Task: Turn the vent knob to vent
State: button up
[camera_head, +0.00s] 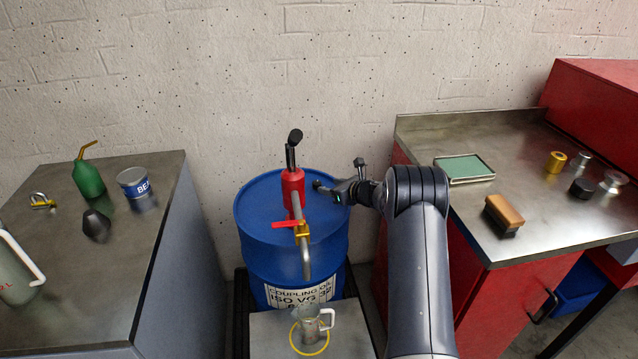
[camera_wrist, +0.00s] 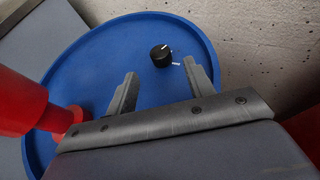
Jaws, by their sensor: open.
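The vent knob (camera_wrist: 160,56) is a small black round knob on the blue drum's lid (camera_wrist: 90,75), near the rim in the wrist view. A short white line shows on its top, toward the upper right. A white mark (camera_wrist: 176,65) lies on the lid beside it, so the line and the mark do not point the same way. My gripper (camera_wrist: 161,70) is open and empty, its two fingers pointing toward the knob, which appears between and just beyond the tips. In the head view my gripper (camera_head: 343,188) is over the drum's right side. I cannot make out the knob clearly there.
A red hand pump (camera_head: 293,190) with a spout and red lever rises from the drum (camera_head: 265,255), left of my gripper. A jug (camera_head: 308,325) stands below the spout. Benches flank the drum: a grey one (camera_head: 150,235) left, a red cabinet (camera_head: 480,300) right. A wall stands behind.

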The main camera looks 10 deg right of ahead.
aim_at(319, 184)
jog(key=shift+p+x, duration=0.45)
jog(key=shift+x, duration=2.8)
jog(key=c, duration=1)
jog(key=shift+o, duration=0.2)
